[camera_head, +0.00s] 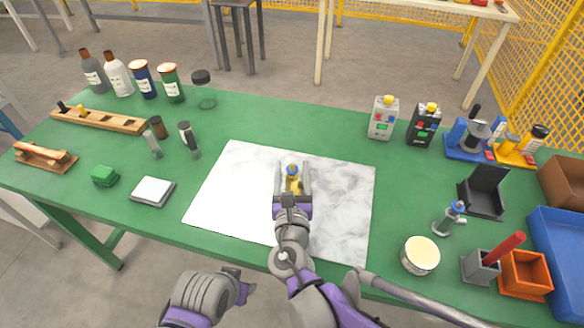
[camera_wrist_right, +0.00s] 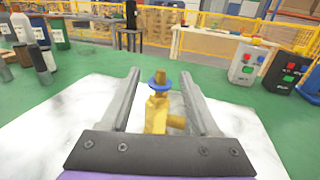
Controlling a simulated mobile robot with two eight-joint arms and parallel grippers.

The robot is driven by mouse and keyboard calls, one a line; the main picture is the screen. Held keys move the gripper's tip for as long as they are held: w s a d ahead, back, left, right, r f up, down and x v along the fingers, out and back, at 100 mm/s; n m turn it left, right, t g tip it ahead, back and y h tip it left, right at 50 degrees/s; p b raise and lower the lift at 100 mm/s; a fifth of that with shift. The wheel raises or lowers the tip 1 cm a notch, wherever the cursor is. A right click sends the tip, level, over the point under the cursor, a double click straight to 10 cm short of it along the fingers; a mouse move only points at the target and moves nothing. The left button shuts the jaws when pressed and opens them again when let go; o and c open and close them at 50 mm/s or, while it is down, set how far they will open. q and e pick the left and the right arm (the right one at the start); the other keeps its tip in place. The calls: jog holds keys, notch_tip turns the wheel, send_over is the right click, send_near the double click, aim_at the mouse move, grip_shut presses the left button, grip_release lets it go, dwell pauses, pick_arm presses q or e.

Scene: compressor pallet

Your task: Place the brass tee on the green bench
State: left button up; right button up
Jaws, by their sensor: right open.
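The brass tee (camera_head: 293,184) is a yellow-gold fitting with a blue ring near its top. It stands upright on the white marble slab (camera_head: 235,195), which lies on the green bench (camera_head: 270,118). My right gripper (camera_head: 292,174) is open, with one finger on each side of the tee. In the right wrist view the tee (camera_wrist_right: 156,112) shows between the two fingers (camera_wrist_right: 158,85), with visible gaps beside it. My left gripper (camera_head: 243,288) is low in the head view, in front of the bench edge; its jaws are not clear.
Bottles (camera_head: 118,76) and small jars stand at the back left, near a wooden block rack (camera_head: 98,120). A green block (camera_head: 104,176) and a white pad (camera_head: 153,192) lie left of the slab. Control boxes (camera_head: 384,118), a cream tub (camera_head: 420,255) and bins crowd the right. Bare green bench lies behind the slab.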

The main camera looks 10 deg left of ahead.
jog(key=p+v, duration=0.1)
jog(key=v, duration=1)
jog(key=shift+s+d, duration=0.1)
jog(key=shift+s, duration=0.15)
